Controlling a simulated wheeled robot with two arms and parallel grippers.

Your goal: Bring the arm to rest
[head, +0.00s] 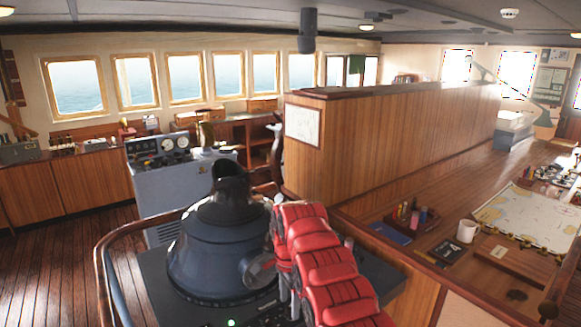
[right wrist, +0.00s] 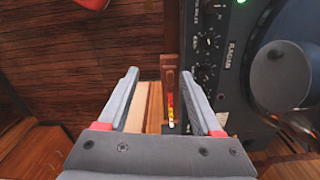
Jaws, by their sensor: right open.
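My right arm, with red padded segments, reaches up from the bottom middle of the head view, beside the dark radar console (head: 212,262). In the right wrist view my right gripper (right wrist: 165,85) is open, its two grey fingers apart with nothing between them. The fingers stand over a wooden edge and the floor, close to the console's black knob panel (right wrist: 208,45) on the right. In the head view the gripper's fingers cannot be made out clearly next to the arm. My left gripper is not in view.
A curved wooden rail (head: 140,222) runs around the console's left side. At right is a chart table with a white mug (head: 466,231), a pen holder (head: 408,218), a dark book (head: 446,250) and a chart (head: 528,216). The wooden floor (head: 60,255) at left is clear.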

